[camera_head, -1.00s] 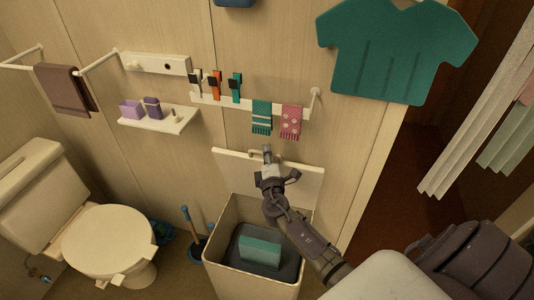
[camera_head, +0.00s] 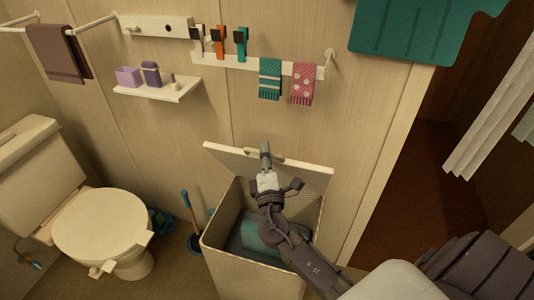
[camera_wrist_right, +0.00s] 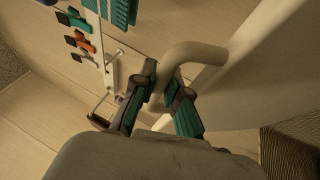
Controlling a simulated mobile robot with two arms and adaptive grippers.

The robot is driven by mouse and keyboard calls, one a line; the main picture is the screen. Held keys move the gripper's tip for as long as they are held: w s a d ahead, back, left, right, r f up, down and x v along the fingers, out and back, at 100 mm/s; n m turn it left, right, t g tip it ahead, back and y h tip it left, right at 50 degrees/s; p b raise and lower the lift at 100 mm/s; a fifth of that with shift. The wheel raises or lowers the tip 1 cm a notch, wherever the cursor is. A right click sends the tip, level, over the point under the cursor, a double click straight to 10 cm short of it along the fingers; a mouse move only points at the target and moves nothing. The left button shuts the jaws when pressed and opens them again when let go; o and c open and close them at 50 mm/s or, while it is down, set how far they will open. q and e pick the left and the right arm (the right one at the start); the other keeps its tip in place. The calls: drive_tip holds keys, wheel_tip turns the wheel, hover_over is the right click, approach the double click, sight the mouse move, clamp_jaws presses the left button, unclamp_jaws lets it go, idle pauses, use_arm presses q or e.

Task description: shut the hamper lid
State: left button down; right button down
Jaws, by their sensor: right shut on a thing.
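The pale hamper (camera_head: 238,276) stands on the floor at the lower middle of the head view, open at the top. A teal item (camera_head: 255,237) lies inside on something dark. Its pale lid (camera_head: 308,174) is raised at the back and leans forward over the opening. My right gripper (camera_head: 264,152) is shut on the lid handle (camera_wrist_right: 195,54), a curved pale bar that passes between the fingers in the right wrist view. My right forearm hides part of the lid and the hamper's right side. My left gripper is not in view.
A toilet (camera_head: 100,225) and a plunger (camera_head: 190,220) stand left of the hamper. On the wall above are a small shelf (camera_head: 160,90) with purple items and a rail (camera_head: 215,60) with two small towels. A doorway opens at the right.

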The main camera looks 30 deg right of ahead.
drive_tip(key=c, duration=1.4)
unclamp_jaws()
drive_tip(key=shift+c, duration=0.2)
drive_tip(key=v, duration=1.2)
